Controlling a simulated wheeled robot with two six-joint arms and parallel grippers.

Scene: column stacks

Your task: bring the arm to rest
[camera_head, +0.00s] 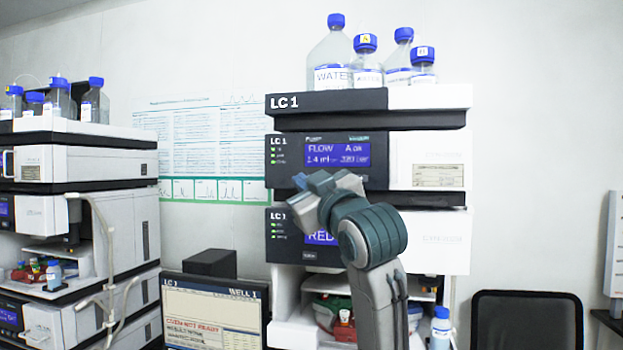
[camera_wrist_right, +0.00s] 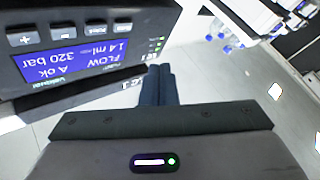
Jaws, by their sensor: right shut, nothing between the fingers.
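My right arm (camera_head: 375,240) rises from the bottom of the head view in front of the LC 1 stack (camera_head: 430,240). Its gripper (camera_head: 302,182) is near the pump module's display (camera_head: 338,154), which reads FLOW, 1.4 ml and 320 bar. In the right wrist view the two dark fingers (camera_wrist_right: 158,72) are together and hold nothing. The same display (camera_wrist_right: 75,60) shows upside down to their left. I cannot tell the exact gap between fingers and module. The arm covers part of the lower module with the RED display. My left gripper is not in view.
Bottles with blue caps (camera_head: 330,58) stand on the stack. A second stack (camera_head: 90,220) is at the left. A monitor (camera_head: 212,310) stands low in front, and a black chair back (camera_head: 527,322) is at lower right. A small bottle (camera_head: 440,328) stands beside the arm.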

